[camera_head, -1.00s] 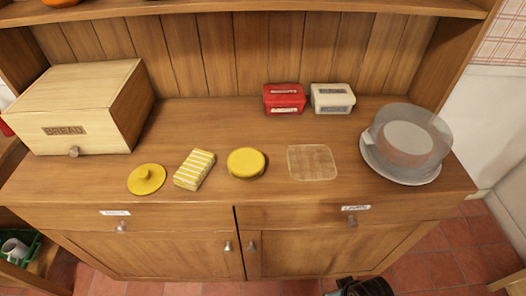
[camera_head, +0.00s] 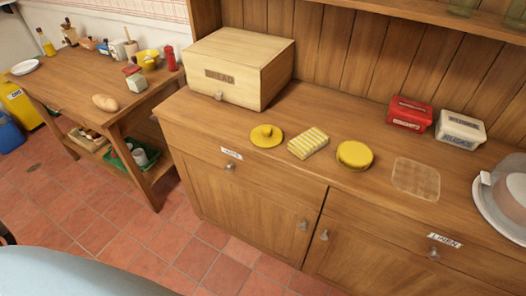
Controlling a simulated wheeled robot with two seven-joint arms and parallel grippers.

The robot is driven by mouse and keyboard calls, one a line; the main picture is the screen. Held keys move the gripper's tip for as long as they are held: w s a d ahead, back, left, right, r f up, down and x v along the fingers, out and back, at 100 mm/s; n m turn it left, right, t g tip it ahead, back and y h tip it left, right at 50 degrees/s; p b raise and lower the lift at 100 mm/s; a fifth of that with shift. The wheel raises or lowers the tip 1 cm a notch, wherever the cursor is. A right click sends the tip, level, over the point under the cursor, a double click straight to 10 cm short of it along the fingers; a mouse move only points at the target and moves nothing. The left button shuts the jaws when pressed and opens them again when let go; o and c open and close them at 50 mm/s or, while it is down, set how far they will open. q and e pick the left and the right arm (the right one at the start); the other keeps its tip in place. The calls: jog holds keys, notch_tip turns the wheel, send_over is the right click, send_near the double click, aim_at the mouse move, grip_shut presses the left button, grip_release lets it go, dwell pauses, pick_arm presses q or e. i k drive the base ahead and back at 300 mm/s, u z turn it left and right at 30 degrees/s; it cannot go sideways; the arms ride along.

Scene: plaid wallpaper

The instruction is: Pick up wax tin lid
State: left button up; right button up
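A yellow round lid with a small knob on top (camera_head: 266,135) lies on the wooden dresser top (camera_head: 215,118), in front of the bread box. A flat yellow round tin (camera_head: 355,155) sits further right on the same top. I cannot tell which of the two carries the wax tin lid. A yellow-and-white striped block, perhaps a cloth or sponge (camera_head: 308,142), lies between them. Neither of my grippers is in view, and nothing is seen touching these things.
A bread box (camera_head: 222,76) stands behind the knobbed lid. A red tin (camera_head: 409,113), a white tin (camera_head: 461,128), a clear flat square (camera_head: 416,178) and a domed dish (camera_head: 500,205) are to the right. A side table (camera_head: 72,80) stands left; tiled floor (camera_head: 110,215) lies in front.

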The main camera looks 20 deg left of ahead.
aim_at(263, 136)
jog(key=k, duration=0.8)
jog(key=u, duration=0.65)
jog(key=i, duration=1.65)
jog(key=z, duration=0.7)
